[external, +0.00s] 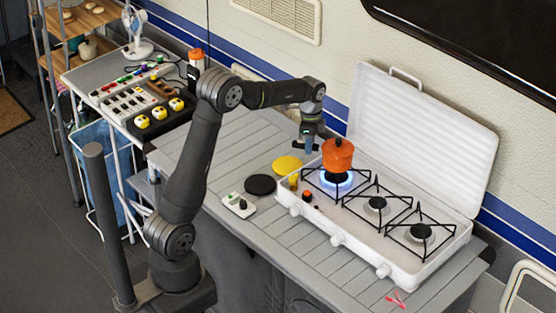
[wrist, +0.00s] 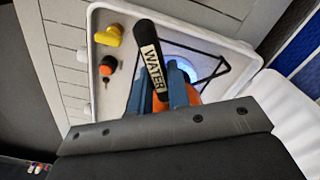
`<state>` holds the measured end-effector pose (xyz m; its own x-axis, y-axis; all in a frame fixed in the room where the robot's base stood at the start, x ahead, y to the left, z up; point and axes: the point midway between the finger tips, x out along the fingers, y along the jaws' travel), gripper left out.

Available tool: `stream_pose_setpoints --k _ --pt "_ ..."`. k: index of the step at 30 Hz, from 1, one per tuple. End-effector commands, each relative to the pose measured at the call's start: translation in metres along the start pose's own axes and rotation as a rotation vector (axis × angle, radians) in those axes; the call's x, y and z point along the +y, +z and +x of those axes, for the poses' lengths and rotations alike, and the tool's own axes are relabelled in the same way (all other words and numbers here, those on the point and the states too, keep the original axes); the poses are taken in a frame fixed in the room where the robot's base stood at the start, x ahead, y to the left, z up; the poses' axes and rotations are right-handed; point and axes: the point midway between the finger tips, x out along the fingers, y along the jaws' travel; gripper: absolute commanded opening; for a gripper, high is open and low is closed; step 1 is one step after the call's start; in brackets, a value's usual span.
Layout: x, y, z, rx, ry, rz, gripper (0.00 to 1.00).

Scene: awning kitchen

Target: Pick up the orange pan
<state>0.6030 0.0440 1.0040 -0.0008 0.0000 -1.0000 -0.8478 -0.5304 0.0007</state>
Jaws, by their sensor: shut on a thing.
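The orange pan (external: 338,156) is over the left burner of the white stove, with blue flame showing below it. I cannot tell whether it touches the grate or hangs just above it. My gripper (external: 309,144) is at the pan's left side. In the wrist view my gripper's blue fingers (wrist: 162,92) are shut on the pan's black handle (wrist: 150,55), which carries a "WATER" label. Most of the pan's orange body (wrist: 188,95) is hidden behind my gripper there.
The white stove (external: 400,262) has a raised lid (external: 425,135) behind the burners. Yellow (external: 287,166) and black (external: 260,185) discs and a small white device (external: 239,205) lie left of the stove. The counter's left part (external: 215,155) is clear.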

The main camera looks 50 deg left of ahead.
Motion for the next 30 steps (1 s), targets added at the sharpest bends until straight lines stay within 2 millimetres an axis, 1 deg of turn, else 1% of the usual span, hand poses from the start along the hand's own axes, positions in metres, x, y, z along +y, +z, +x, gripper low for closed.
stream_pose_setpoints --k 6,21,30 --pt "-0.001 0.0 -0.013 0.002 -0.003 0.0 0.0" --pt "-0.001 0.0 -0.036 0.002 -0.003 0.0 0.0" --pt "0.0 0.0 -0.04 0.001 -0.002 0.0 0.0"
